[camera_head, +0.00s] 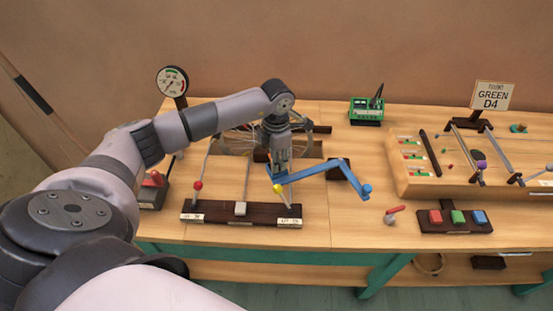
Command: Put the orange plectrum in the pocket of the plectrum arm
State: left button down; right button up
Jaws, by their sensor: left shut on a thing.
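The blue plectrum arm (318,168) stretches over the bench, bent at an elbow, with a blue knob (366,188) at its right end. My left gripper (280,174) points down at the left end of this arm, very close to it. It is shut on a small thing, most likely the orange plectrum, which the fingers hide. I cannot make out the pocket, or whether the plectrum touches it. My right gripper is not in view.
A dark lever base (240,214) with red and yellow knobs stands in front of the gripper.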

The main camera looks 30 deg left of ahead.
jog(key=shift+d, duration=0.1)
pick_arm(q)
jog(key=c, duration=1.3)
grip_release()
jog(key=shift+c, duration=0.2)
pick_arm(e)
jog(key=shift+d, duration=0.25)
pick_arm(q)
jog(key=shift+r, duration=0.15)
notch_tip(320, 180, up, 12)
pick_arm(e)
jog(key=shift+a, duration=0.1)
